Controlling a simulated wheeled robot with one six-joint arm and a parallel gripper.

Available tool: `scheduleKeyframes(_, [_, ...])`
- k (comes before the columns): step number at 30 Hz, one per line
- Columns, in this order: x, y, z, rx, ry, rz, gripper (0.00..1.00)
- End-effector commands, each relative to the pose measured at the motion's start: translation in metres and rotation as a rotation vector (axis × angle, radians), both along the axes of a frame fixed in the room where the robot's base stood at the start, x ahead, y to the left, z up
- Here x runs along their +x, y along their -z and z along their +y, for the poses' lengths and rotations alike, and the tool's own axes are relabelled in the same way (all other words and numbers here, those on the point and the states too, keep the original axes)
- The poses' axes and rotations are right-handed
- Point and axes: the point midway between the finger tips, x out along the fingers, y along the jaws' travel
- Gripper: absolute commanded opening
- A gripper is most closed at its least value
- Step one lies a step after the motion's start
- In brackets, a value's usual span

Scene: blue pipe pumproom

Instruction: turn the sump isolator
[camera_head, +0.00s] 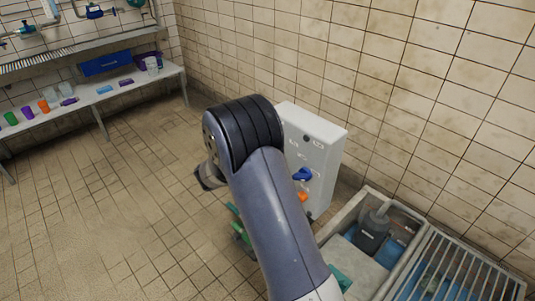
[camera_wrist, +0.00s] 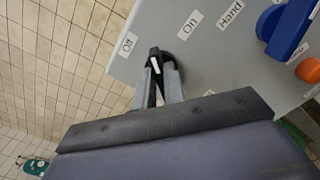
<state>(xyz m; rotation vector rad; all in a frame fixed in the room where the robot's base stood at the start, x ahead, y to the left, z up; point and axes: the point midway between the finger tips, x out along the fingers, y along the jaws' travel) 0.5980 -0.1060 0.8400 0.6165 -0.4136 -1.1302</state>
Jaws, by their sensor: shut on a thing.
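The sump isolator (camera_wrist: 154,56) is a small black rotary knob with a white mark, near the edge of a grey panel in the wrist view. An "Off" label (camera_wrist: 128,43) is at its upper left and an "On" label (camera_wrist: 190,21) at its upper right. I cannot tell exactly which label the mark points to. My gripper (camera_wrist: 163,76) is shut on the knob, with its narrow grey fingers at either side.
A blue knob (camera_wrist: 287,28) and an orange button (camera_wrist: 308,70) sit on the same panel, right of my gripper. A sump pit with a grating (camera_head: 463,266) and a dark pump (camera_head: 372,232) are at the lower right. A bench (camera_head: 100,112) is at the back left. Open floor (camera_head: 110,200) lies left.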

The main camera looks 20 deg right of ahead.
Motion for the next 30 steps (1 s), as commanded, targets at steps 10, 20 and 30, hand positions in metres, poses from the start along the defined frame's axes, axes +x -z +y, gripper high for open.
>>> scheduleKeyframes(10, [-0.0016,0.0104,-0.0004,0.127,0.0,-0.31,0.0])
scheduleKeyframes(20, [-0.0026,0.0112,-0.0008,0.237,0.001,-0.578,0.0])
scheduleKeyframes(30, [-0.0025,0.0089,-0.0008,0.312,0.001,-0.757,0.0])
